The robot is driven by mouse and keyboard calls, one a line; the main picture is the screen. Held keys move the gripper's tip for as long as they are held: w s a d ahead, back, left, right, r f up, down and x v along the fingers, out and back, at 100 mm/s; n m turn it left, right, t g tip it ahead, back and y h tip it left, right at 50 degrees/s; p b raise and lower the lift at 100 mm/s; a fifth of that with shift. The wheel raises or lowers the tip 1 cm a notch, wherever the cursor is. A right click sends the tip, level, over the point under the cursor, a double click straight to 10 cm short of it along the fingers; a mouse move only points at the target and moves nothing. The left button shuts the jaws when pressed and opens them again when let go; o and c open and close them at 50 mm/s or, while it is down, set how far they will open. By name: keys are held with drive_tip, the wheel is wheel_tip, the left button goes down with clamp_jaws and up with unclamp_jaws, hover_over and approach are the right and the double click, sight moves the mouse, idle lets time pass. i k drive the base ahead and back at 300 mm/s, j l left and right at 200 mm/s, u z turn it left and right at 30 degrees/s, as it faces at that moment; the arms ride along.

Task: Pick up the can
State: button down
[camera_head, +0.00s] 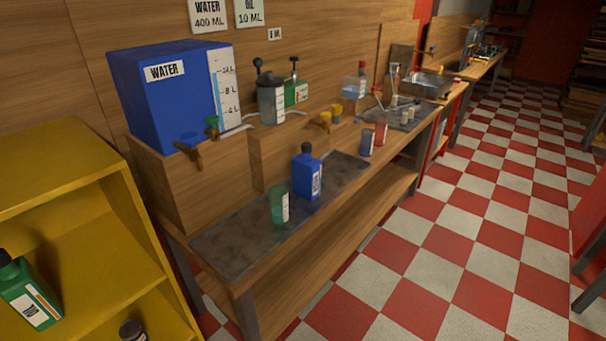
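No plain drink can shows, and I cannot tell which container is the can. A blue canister (307,176) with a dark cap stands upright on the dark bench mat (232,229). A green canister (31,296) with a black cap and a white label sits tilted in the picture on the yellow shelf (95,240) at the lower left, partly cut off by the left edge. A green translucent beaker (279,205) stands in front of the blue canister. My gripper is not in view.
A large blue water tank (172,92) with a tap stands on a raised wooden ledge. Small cups (381,132) stand farther along the bench. A dark-capped jar (132,331) is on the lower yellow shelf. The checkered floor (440,240) to the right is clear.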

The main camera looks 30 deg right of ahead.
sight(306, 169)
drive_tip(key=i+l+z, duration=0.5)
drive_tip(key=i+l, duration=0.15)
drive_tip(key=i+l+z, duration=0.5)
drive_tip(key=i, duration=0.25)
